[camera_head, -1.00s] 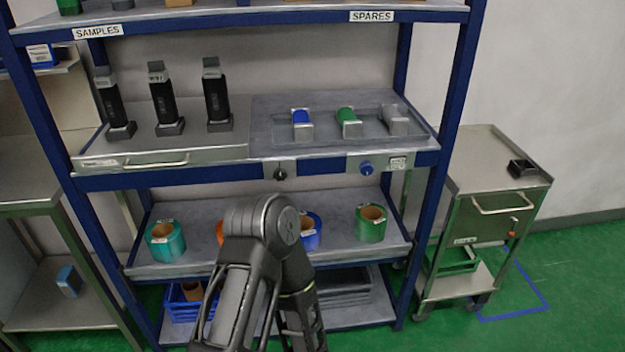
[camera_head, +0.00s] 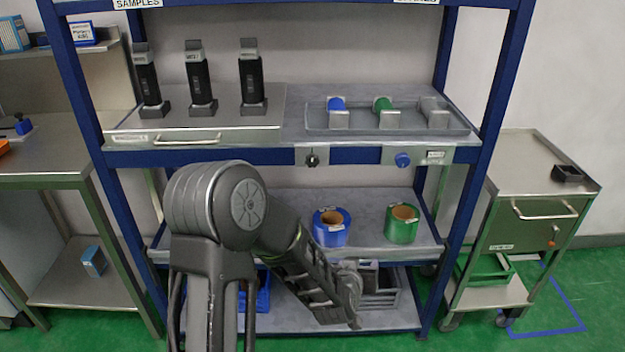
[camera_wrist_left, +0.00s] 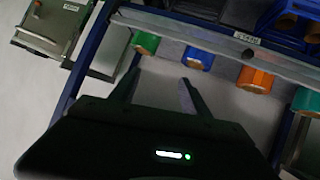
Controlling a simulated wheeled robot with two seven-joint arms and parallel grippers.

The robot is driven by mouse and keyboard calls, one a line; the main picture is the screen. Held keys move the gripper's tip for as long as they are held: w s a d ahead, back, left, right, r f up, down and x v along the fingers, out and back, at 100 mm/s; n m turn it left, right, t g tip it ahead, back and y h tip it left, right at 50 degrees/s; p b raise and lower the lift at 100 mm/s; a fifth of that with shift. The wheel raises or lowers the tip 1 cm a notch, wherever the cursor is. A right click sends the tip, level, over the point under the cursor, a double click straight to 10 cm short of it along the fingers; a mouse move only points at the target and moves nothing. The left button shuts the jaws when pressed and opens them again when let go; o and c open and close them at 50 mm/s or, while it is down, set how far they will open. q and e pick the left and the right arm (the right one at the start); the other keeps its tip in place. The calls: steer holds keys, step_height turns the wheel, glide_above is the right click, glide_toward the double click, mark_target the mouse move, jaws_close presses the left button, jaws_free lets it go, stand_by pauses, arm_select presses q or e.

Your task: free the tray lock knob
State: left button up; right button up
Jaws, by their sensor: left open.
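I cannot read which is the tray lock. The tray (camera_head: 360,127) lies above them with a blue, a green and a grey piece. My left gripper (camera_head: 350,293) is low in front of the bottom shelf, below and apart from both knobs. In the left wrist view its fingers (camera_wrist_left: 158,90) are spread and empty. My right gripper is out of view.
Three black devices (camera_head: 200,85) stand on the steel drawer (camera_head: 190,140). A blue roll (camera_head: 331,228) and a green roll (camera_head: 402,224) stand on the lower shelf; my arm hides part of it. A steel cart (camera_head: 530,170) is at right, a bench (camera_head: 45,160) at left.

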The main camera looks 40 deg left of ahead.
arm_select(q)
steer(key=w+a+r+n+t+y+b, duration=0.1)
steer(key=w+a+r+n+t+y, duration=0.15)
steer(key=a+r, duration=0.4)
steer(key=n+y+b, duration=0.1)
steer(key=n+y, duration=0.1)
steer(key=y, duration=0.3)
glide_toward(312, 162)
steer(key=shift+w+a, duration=0.15)
steer(key=shift+w, duration=0.05)
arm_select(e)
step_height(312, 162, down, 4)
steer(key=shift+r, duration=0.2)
arm_select(q)
steer(key=shift+w+a, duration=0.1)
steer(key=x, duration=0.7)
steer(key=shift+w+a, duration=0.15)
steer(key=shift+w, duration=0.1)
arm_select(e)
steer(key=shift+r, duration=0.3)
arm_select(q)
jaws_close()
